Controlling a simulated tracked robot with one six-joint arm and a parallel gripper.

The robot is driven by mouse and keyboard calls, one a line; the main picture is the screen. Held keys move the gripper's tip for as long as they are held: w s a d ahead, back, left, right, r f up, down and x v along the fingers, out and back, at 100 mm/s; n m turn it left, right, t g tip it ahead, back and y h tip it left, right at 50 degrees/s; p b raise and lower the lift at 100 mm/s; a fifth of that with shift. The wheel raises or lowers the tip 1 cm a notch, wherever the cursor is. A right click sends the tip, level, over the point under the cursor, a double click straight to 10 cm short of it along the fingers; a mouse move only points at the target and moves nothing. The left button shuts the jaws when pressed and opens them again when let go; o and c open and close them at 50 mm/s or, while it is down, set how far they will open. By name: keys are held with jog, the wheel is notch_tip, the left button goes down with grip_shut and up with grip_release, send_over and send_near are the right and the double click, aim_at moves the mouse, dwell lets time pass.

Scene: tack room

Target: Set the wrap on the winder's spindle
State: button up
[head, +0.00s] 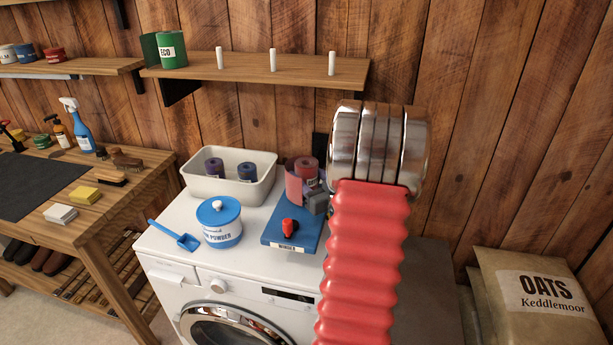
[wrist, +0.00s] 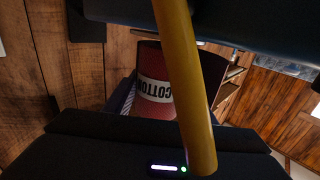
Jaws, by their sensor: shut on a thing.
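The wrap (head: 307,167) is a dark red roll with a loose pinkish tail hanging at its left. In the wrist view the wrap (wrist: 152,108) shows a white COTTON label. My gripper (head: 318,198) is shut on it, partly hidden behind my red arm; in the wrist view dark jaw parts lie above and below the roll. The winder (head: 275,238) is a blue base with a red knob (head: 288,226) and a WINDER label, on the white washing machine. The wrap appears over the winder's back part. I cannot see the spindle or tell whether they touch.
A white bin (head: 228,187) with two rolls stands left of the winder. A blue-lidded powder tub (head: 220,225) and a blue scoop (head: 174,236) are nearer the front left. A shelf with pegs (head: 258,72) hangs behind. A yellow bar (wrist: 187,85) crosses the wrist view.

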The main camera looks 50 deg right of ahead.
jog(key=shift+f, duration=0.2)
jog(key=o, duration=0.8)
jog(key=shift+v, duration=5.45)
